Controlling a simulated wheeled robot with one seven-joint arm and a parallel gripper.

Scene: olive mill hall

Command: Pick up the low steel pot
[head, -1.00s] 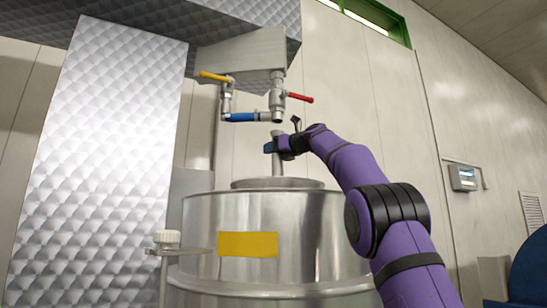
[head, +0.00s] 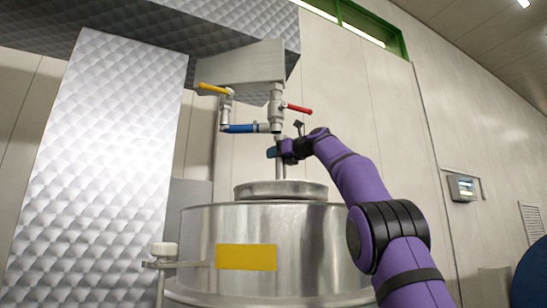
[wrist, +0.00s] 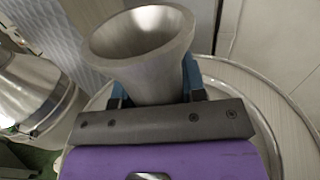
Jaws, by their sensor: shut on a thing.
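The steel pot (wrist: 150,55) shows in the wrist view as an open-topped, empty-looking grey vessel, its mouth towards the camera. My gripper (wrist: 152,92) is shut on its body, with a blue fingertip on either side. In the head view my gripper (head: 279,150) is above the steel drum (head: 310,235), under the valve pipes. A narrow grey upright part of the pot (head: 280,168) shows there below the fingers. Its base is hidden, so I cannot tell whether it touches the drum's raised round top (head: 300,192).
Valve pipes with a yellow handle (head: 213,88), a blue handle (head: 240,128) and a red handle (head: 298,108) hang close above my gripper. A quilted metal panel (head: 100,160) stands to the left. Free room lies right of the drum, before the wall.

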